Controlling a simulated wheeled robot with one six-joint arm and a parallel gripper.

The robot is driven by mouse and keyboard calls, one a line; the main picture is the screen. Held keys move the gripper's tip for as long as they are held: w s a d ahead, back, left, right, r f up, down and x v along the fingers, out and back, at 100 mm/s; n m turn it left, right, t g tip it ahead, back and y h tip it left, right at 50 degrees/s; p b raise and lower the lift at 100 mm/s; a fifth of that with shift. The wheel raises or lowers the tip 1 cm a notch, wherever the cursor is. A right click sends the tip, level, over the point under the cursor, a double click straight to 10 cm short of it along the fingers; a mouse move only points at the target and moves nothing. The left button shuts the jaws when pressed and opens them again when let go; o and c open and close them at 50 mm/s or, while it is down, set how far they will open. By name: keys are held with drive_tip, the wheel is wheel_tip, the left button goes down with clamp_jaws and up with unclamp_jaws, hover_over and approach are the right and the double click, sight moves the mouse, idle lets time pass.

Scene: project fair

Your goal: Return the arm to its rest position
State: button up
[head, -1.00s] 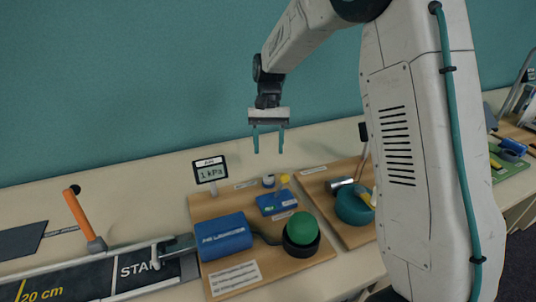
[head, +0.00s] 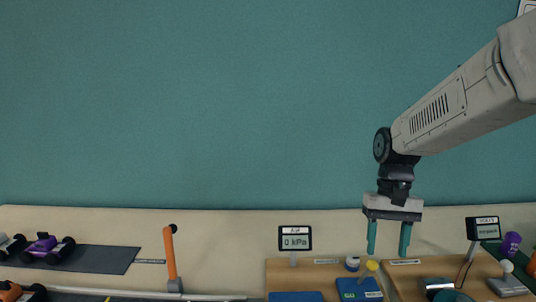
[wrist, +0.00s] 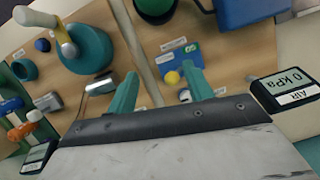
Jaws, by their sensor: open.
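My gripper (head: 389,238) hangs at the right of the head view with its two teal fingers pointing down, apart and empty. It is above the back of the table, between the air display and a second small display. In the wrist view my gripper (wrist: 163,92) is also open, with nothing between the fingers. Wooden boards with apparatus lie below it, and no finger visibly touches them.
The air display (head: 295,239) reads 0 kPa. An orange lever (head: 170,258) stands left of the boards. A yellow knob (head: 372,265) and a grey-knobbed lever (head: 507,268) rise from the boards. Toy cars (head: 48,248) sit far left. The space before the teal wall (head: 200,100) is clear.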

drive_tip(key=s+r+n+t, duration=0.1)
drive_tip(key=s+r+t, duration=0.1)
drive_tip(key=s, duration=0.8)
drive_tip(key=s+r+t, duration=0.3)
drive_tip(key=s+r, duration=0.1)
drive_tip(key=s, duration=0.6)
drive_tip(key=shift+s+d+r+n+h, duration=0.2)
drive_tip(key=shift+s+d+n+h, duration=0.15)
drive_tip(key=shift+n+h, duration=0.05)
